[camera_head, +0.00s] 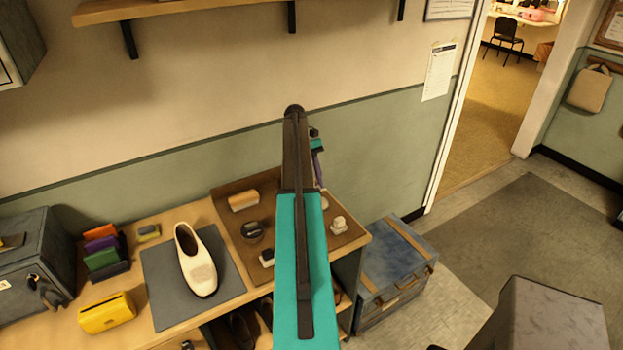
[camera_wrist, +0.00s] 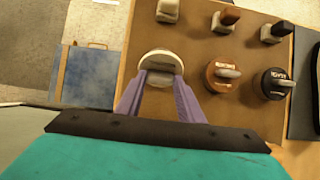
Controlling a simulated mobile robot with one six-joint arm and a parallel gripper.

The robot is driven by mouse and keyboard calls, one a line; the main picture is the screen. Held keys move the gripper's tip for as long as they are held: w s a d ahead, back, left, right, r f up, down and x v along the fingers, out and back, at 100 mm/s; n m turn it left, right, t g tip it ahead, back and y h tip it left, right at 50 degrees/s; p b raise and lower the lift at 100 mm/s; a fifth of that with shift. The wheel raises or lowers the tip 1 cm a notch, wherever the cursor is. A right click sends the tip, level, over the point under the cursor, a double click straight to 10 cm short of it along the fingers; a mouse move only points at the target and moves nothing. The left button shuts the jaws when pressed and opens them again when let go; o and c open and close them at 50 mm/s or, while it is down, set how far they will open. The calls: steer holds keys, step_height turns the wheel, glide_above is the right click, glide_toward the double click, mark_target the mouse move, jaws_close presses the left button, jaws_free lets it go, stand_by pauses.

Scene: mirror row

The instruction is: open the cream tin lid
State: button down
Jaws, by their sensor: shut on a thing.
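The cream tin (camera_wrist: 162,57) stands on the brown tray (camera_wrist: 112,80), seen from above in the wrist view as a pale round top. My gripper (camera_wrist: 160,80) has its purple fingers shut on the grip of the cream tin's lid. I cannot tell whether the lid is seated or lifted, as the fingers cover part of it.
A brown tin (camera_wrist: 222,75) and a black tin (camera_wrist: 274,84) stand right of the cream tin. Several daubers, one white (camera_wrist: 168,9), stand along the tray. A cream shoe (camera_head: 196,260) lies on a dark mat (camera_head: 160,290). A blue chest (camera_head: 392,268) stands beside the bench.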

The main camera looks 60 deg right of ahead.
steer(key=shift+w, duration=0.1)
stand_by(0.3)
steer(key=c, duration=1.2)
jaws_free()
